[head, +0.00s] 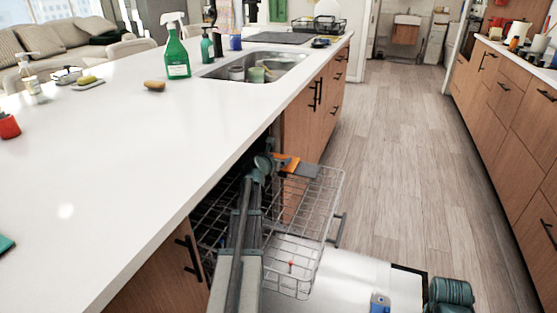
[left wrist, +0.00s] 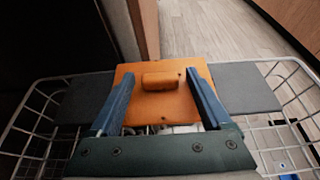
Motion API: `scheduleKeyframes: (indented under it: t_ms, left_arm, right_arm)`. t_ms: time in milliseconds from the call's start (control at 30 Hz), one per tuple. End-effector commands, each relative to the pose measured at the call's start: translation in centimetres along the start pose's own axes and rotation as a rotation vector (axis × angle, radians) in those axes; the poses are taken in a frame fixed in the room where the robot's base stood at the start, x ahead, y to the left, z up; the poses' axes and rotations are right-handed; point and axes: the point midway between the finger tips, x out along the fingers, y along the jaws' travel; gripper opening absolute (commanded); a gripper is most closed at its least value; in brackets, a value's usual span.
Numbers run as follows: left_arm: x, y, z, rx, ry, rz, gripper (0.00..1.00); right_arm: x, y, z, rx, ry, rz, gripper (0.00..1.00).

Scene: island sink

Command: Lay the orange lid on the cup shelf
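The orange lid (head: 286,163) is a flat square plate with a raised block handle; it also shows in the left wrist view (left wrist: 165,105). It appears flat over the middle of the grey cup shelf (head: 306,169), whose two ends show on either side of it in the left wrist view (left wrist: 246,90). My left gripper (left wrist: 161,72) has its blue fingers spread wide over the lid, one on each side of the handle, with gaps between them and the handle. I cannot tell whether the fingertips touch the plate.
The shelf is at the wire dishwasher rack (head: 318,215), pulled out beside the white counter (head: 130,150). The open dishwasher door (head: 340,285) lies below. A sink (head: 255,66) and green spray bottle (head: 176,55) are farther back. The wooden floor (head: 400,150) to the right is clear.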

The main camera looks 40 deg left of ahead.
Motion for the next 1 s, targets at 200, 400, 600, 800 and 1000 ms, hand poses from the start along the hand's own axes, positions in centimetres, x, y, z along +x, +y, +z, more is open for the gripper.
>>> scheduleKeyframes:
  t_ms: [200, 400, 600, 800, 1000]
  left_arm:
    - [0.0, 0.0, 0.0, 0.0, 0.0, 0.0, 0.87]
    - [-0.1, 0.0, 0.4, 0.0, 0.0, 0.0, 0.87]
    - [-2.5, -0.1, 0.4, 0.0, 0.0, 0.0, 0.87]
    - [-5.9, -0.1, 0.5, -0.001, 0.0, 0.001, 0.87]
    - [-7.7, -0.1, 0.3, 0.0, 0.0, 0.0, 0.87]
  right_arm:
    - [0.0, 0.0, 0.0, 0.0, 0.0, 0.0, 0.5]
    - [-0.4, 0.0, 0.0, 0.0, 0.0, 0.0, 0.5]
    - [-1.3, 0.1, 0.1, 0.001, 0.0, -0.002, 0.5]
    - [-2.7, 0.2, 0.2, 0.001, 0.0, -0.004, 0.5]
    - [-3.2, 0.2, 0.2, 0.002, 0.0, -0.006, 0.5]
